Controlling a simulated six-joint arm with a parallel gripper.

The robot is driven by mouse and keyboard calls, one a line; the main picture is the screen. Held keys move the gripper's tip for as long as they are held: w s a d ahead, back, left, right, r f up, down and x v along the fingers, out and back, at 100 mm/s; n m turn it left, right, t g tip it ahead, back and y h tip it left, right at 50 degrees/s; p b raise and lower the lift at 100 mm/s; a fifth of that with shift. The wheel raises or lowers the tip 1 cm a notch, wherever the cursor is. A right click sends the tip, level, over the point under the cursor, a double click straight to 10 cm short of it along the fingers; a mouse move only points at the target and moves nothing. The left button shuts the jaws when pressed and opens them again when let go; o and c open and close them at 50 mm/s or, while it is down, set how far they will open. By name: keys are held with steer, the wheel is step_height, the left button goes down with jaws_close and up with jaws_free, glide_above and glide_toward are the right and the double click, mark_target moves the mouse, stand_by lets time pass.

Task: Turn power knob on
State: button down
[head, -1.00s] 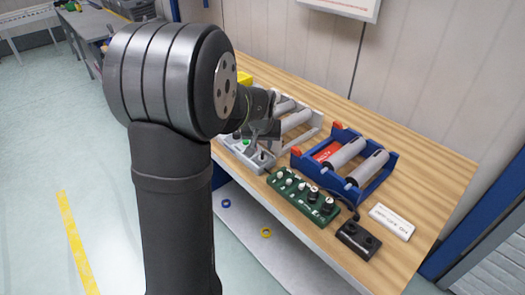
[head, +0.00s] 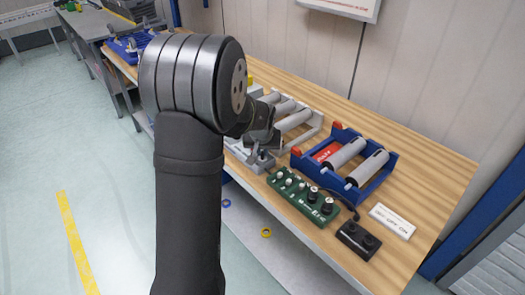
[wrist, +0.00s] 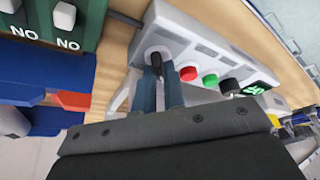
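The light grey control box (wrist: 215,50) in the wrist view has a row of controls and a small green display. The power knob (wrist: 157,58), a dark lever on a pale round base, is at the left end of the row. My gripper (wrist: 159,78) has its two fingers close together, with the dark lever between or just beyond their tips. I cannot tell whether they touch it. In the head view my gripper (head: 264,142) is low over the grey unit (head: 252,160), and my arm hides part of it.
A green panel (head: 303,197) with knobs, a blue roller frame (head: 365,185), a black two-button box (head: 358,239) and a white label plate (head: 392,221) lie to the right on the wooden table (head: 430,185). Red and green buttons (wrist: 210,80) sit close right of the knob.

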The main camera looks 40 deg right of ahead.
steer(key=shift+m, duration=0.4)
steer(key=m+g+h, duration=0.1)
steer(key=m, duration=0.2)
steer(key=shift+w+a+m, duration=0.1)
steer(key=shift+w+m, duration=0.05)
steer(key=shift+m, duration=0.25)
steer(key=m+g, duration=0.2)
steer(key=m, duration=0.2)
steer(key=shift+w+m, duration=0.1)
steer(key=shift+m, duration=0.2)
steer(key=m+g, duration=0.2)
steer(key=m, duration=0.2)
steer(key=shift+w+f, duration=0.1)
steer(key=m+g+y, duration=0.1)
steer(key=m, duration=0.3)
steer(key=shift+w+m, duration=0.1)
steer(key=shift+m, duration=0.2)
steer(key=c, duration=1.5)
jaws_free()
